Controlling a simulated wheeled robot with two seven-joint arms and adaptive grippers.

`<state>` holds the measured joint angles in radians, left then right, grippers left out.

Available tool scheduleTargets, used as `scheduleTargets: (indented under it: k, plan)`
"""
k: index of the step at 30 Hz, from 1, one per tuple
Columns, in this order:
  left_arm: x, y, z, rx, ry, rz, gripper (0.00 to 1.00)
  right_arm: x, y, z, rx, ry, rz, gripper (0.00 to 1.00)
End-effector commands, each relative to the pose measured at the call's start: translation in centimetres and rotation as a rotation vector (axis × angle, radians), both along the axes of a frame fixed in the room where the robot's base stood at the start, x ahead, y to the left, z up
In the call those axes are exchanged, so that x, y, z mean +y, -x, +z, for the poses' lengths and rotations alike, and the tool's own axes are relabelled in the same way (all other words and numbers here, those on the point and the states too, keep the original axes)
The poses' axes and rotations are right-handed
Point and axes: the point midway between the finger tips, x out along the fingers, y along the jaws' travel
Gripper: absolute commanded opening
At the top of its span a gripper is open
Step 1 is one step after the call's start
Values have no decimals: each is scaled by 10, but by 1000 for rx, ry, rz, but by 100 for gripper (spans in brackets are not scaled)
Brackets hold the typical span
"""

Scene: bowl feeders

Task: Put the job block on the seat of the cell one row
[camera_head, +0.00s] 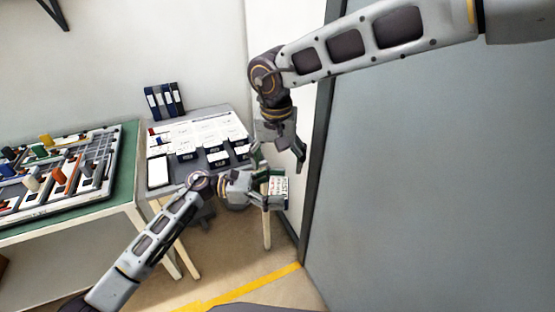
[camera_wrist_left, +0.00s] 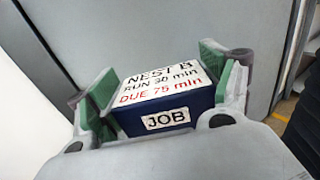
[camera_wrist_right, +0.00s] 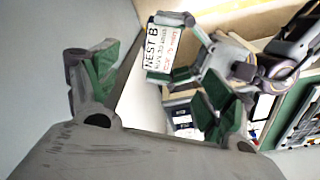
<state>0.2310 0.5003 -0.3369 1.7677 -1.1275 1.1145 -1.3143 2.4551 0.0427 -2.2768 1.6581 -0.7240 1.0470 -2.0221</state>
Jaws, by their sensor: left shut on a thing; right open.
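The job block (camera_wrist_left: 165,88) is dark blue with a white top reading "NEST B, RUN 30 min, DUE 75 min" and "JOB" on its side. My left gripper (camera_wrist_left: 162,92) is shut on it between green pads. In the head view the block (camera_head: 278,186) is held off the desk's right end, above the floor. My right gripper (camera_head: 278,157) is open and empty, just above the left one. In the right wrist view the block (camera_wrist_right: 163,48) shows beyond my right fingers. The cell one row and its seat cannot be made out with certainty.
A grey desk (camera_head: 160,203) bears white sheets, several dark blocks with white labels (camera_head: 215,157) and standing binders (camera_head: 164,101). A green table (camera_head: 122,200) at left carries a board with coloured pegs. A wall and a large grey panel (camera_head: 440,180) stand close on the right.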

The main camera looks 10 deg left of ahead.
Motion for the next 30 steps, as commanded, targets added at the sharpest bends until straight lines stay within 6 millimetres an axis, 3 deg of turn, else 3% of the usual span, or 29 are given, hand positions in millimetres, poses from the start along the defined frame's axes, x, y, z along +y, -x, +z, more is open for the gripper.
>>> scheduleTargets:
  k: [14, 30]
  plan:
    - [0, 0, 0, 0, 1, 0, 52, 1, -1, -14, 2, 0, -1, 82]
    - [0, 0, 0, 0, 1, 0, 52, 0, -9, -75, 1, 0, -1, 82]
